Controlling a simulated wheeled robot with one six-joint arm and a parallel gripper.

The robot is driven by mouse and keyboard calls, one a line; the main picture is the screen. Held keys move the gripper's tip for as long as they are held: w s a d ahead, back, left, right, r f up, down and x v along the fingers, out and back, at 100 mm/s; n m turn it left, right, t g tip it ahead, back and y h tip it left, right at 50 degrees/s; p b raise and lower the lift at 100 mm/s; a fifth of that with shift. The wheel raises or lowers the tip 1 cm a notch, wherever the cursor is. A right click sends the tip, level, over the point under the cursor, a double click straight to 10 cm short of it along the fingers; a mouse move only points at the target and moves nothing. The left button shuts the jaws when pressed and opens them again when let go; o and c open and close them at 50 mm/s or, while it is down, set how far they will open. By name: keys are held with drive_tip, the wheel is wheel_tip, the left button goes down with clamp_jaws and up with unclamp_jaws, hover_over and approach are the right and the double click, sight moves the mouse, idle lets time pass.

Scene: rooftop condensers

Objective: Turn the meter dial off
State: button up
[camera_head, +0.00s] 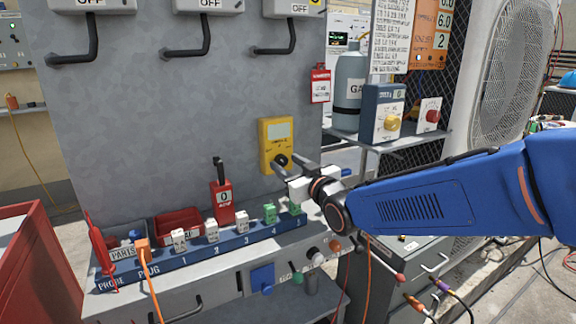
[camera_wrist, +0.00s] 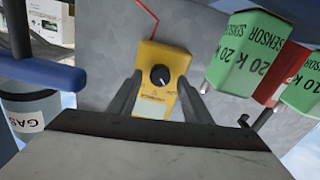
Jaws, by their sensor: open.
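A yellow meter (camera_head: 277,133) with a pale screen is mounted upright on the grey panel in the head view. Its black dial (camera_head: 282,160) sits low on its face, partly behind my gripper (camera_head: 281,168). The wrist view shows the meter (camera_wrist: 150,60) upside down, with the round black dial (camera_wrist: 160,75) and its white pointer mark in plain sight. My gripper (camera_wrist: 162,88) is open, with one finger on each side of the meter's face. The dial lies between the finger lines, and no contact shows. The gap in depth is hard to tell.
Green sensor blocks (camera_wrist: 250,55) hang close at the right in the wrist view. A blue plug strip (camera_head: 205,248) with several blocks and a red box (camera_head: 222,200) lie below the meter. A gas bottle (camera_head: 349,85) and a box with a yellow knob (camera_head: 384,112) stand right.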

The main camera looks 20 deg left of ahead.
drive_tip(key=v, duration=1.7)
drive_tip(key=shift+s, duration=0.2)
drive_tip(key=shift+d, duration=0.1)
drive_tip(key=w+d+f+m+h, duration=0.1)
drive_tip(key=d+f+m+h, duration=0.3)
drive_tip(key=d, duration=0.9)
drive_tip(key=d+f+m+h, duration=0.2)
drive_tip(key=d+f+h, duration=0.3)
drive_tip(key=d, duration=0.7)
drive_tip(key=s+d+f+m+g+h, duration=0.2)
drive_tip(key=s+d+f+g, duration=0.1)
drive_tip(key=s+d, duration=0.5)
drive_tip(key=s+d+f+m+g+h, duration=0.2)
drive_tip(key=s+d+f+m+g, duration=0.1)
drive_tip(key=s+d, duration=0.5)
drive_tip(key=s+f, duration=0.1)
drive_tip(key=s, duration=0.2)
drive_tip(key=shift+d+f+g+h, duration=0.25)
drive_tip(key=shift+f+g+h, duration=0.1)
drive_tip(key=shift+g+h, duration=0.05)
